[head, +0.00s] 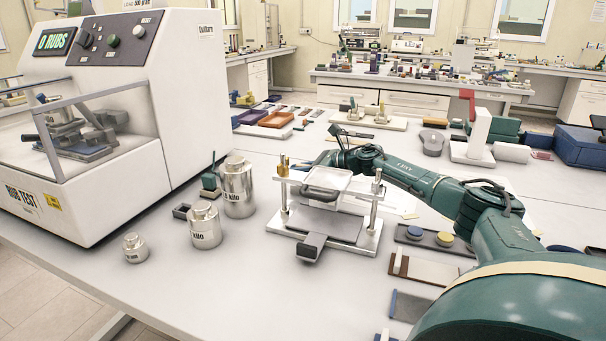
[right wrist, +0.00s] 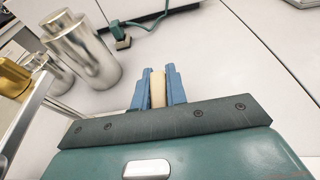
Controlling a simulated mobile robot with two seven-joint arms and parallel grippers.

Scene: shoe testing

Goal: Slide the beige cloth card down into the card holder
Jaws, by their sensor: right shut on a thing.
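My right gripper (right wrist: 157,76) has blue fingers. They are shut on the beige cloth card (right wrist: 158,90), which shows edge-on as a narrow pale strip in the right wrist view. In the head view my right arm reaches in from the right, behind the metal press frame, and its fingers and the card are largely hidden there. A small green stand (head: 209,183) is left of the gripper; it may be the card holder, but I cannot tell. It seems to show in the right wrist view too (right wrist: 121,34), apart from the card. My left gripper is not in view.
The press frame (head: 368,237) stands in front of my right wrist. Metal weights (head: 237,188) stand to its left, beside the large white rub tester (head: 110,185).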

